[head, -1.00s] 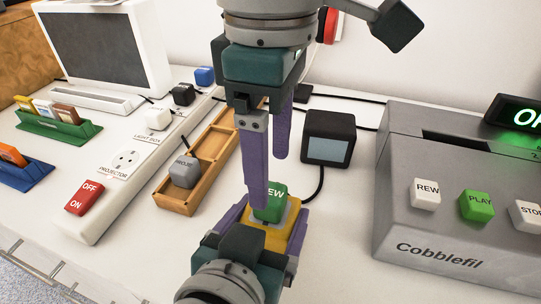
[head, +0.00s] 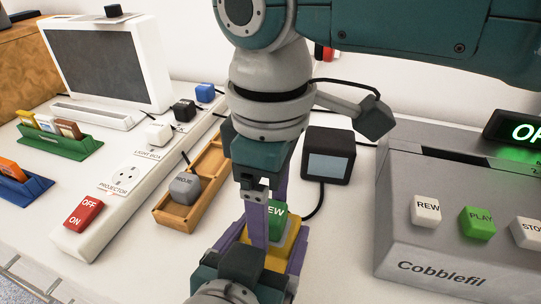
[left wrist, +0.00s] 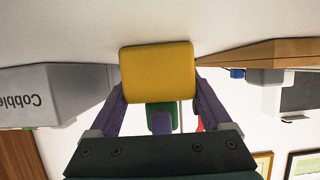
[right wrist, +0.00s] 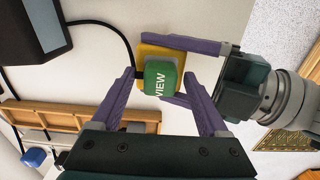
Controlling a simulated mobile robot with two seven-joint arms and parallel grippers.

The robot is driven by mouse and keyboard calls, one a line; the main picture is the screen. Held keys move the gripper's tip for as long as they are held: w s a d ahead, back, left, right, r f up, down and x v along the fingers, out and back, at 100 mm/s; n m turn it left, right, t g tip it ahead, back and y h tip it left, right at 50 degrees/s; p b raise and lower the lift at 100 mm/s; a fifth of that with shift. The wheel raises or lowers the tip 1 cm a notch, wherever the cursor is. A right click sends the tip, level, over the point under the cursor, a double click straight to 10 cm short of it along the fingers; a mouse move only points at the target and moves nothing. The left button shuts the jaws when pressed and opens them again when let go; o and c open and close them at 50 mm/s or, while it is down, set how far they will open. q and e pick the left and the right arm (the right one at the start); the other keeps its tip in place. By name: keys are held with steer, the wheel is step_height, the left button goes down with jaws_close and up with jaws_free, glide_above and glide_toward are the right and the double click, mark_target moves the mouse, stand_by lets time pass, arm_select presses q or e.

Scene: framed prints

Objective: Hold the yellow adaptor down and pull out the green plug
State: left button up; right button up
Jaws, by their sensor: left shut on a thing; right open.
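The yellow adaptor (head: 276,262) is on the white table, and the green plug (head: 277,210), lettered VIEW, sits in its top. My left gripper (head: 266,236) is shut on the adaptor; the left wrist view shows the yellow block (left wrist: 157,68) between its fingers. My right gripper (right wrist: 159,78) is open, pointing down from above. In the right wrist view its fingers lie on either side of the green plug (right wrist: 160,76), with a gap clearest on the left side. In the head view one of its fingers hides part of the plug.
A wooden tray (head: 171,213) holding a grey plug (head: 185,188) and a white power strip (head: 102,205) are to the left. A small black screen box (head: 328,154) stands behind, with a black cable near the adaptor. The grey Cobblefil machine (head: 400,238) is at right.

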mark_target(270, 210)
steer(key=shift+c, duration=0.2)
stand_by(0.6)
jaws_close()
stand_by(0.4)
stand_by(0.3)
steer(key=shift+r, duration=3)
arm_select(q)
steer(key=o, duration=1.5)
